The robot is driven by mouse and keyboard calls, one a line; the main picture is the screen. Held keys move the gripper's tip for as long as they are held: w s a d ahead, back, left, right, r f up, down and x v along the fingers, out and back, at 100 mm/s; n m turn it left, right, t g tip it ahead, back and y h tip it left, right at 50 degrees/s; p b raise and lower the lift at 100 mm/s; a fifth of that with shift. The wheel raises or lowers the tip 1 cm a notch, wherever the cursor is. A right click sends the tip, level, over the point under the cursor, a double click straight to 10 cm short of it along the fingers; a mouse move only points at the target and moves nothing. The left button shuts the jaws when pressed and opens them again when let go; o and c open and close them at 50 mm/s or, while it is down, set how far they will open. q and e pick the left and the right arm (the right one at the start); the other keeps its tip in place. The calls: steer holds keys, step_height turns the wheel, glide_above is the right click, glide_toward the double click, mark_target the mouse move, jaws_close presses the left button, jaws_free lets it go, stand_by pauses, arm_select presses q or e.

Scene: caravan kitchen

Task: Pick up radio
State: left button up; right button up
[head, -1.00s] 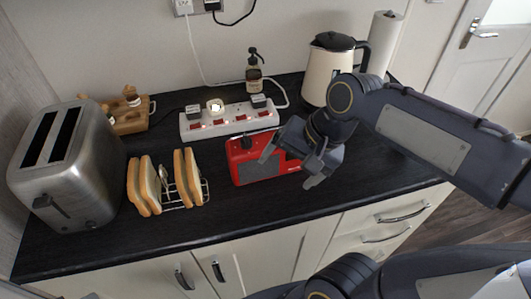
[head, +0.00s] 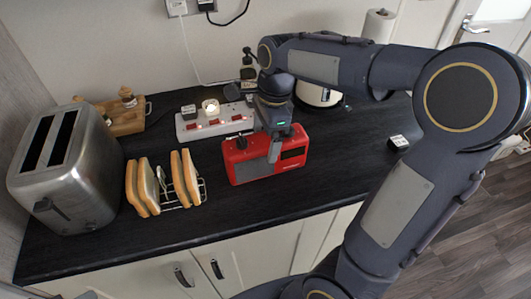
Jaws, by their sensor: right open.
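The red radio (head: 240,169) stands upright on the dark worktop, in front of the power strip, with a grey speaker grille and a dark panel on its front. My right gripper (head: 274,149) points down over the radio's top, right of its middle. It is open, with one finger in front of the radio's face; the other finger is hidden, so I cannot tell whether it touches the radio. My left gripper is not in view.
The white power strip (head: 187,130) with plugs lies close behind the radio. A toast rack (head: 185,203) with bread and a steel toaster (head: 85,195) stand to the left. A kettle (head: 318,95) is partly hidden behind my arm.

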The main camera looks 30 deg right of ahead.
step_height(320, 180, down, 4)
steer(key=shift+a+r, duration=0.15)
steer(key=shift+r, duration=0.1)
steer(key=c, duration=1.4)
steer(key=shift+r, duration=0.1)
steer(key=shift+c, duration=0.7)
